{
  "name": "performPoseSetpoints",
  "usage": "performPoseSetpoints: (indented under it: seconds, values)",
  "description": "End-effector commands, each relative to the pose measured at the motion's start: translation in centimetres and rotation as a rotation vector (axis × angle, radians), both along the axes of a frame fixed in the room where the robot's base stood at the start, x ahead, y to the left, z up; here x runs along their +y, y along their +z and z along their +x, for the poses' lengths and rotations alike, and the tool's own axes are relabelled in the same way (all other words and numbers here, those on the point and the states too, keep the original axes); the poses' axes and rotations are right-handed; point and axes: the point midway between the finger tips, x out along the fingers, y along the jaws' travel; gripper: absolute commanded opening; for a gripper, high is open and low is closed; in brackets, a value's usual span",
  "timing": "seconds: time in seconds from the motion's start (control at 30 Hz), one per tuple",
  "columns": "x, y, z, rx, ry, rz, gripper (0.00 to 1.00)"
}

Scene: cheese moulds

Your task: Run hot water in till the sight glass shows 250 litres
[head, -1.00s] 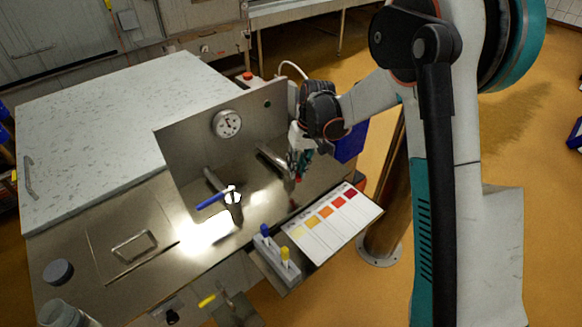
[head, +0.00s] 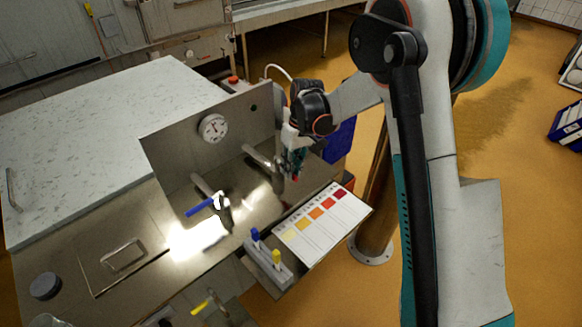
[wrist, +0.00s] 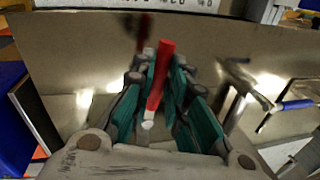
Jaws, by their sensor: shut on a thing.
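My gripper (head: 293,170) is at the right end of the steel panel (head: 165,150). In the wrist view its teal fingers (wrist: 157,98) are closed around a red lever handle with a pale end (wrist: 160,75). In the head view the fingers mostly hide this handle; only a bit of red shows. A blue-handled valve (head: 200,208) sits on a pipe to the left, apart from my gripper; its blue handle also shows in the wrist view (wrist: 297,104). I cannot make out a sight glass or its reading in either view.
A round dial gauge (head: 213,128) is on the panel. A colour card (head: 325,222) and a holder with blue- and yellow-topped items (head: 268,262) sit at the front edge. A yellow handle (head: 200,307) is below. A large pale-topped vat (head: 90,140) lies left.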

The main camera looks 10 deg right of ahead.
Motion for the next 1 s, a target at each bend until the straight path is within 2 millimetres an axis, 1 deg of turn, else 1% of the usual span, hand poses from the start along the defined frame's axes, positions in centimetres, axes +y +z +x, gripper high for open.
performPoseSetpoints:
  seconds: [0.03,0.07,0.1,0.13,0.43,0.57,0.67,1.0]
  values:
    - [0.0,0.1,0.1,-0.003,-0.002,0.002,0.17]
    - [0.0,0.1,0.1,-0.004,-0.002,0.001,0.24]
    - [0.0,0.1,0.1,-0.004,-0.002,0.001,0.33]
    - [0.0,0.1,0.1,-0.002,-0.002,0.001,0.35]
    - [0.0,0.1,0.1,-0.002,-0.001,0.001,0.35]
    - [-0.1,0.8,0.1,-0.001,-0.001,0.000,0.35]
    - [-0.4,2.2,0.2,-0.001,-0.002,0.000,0.35]
    - [-1.6,8.8,0.8,-0.001,-0.003,0.001,0.35]
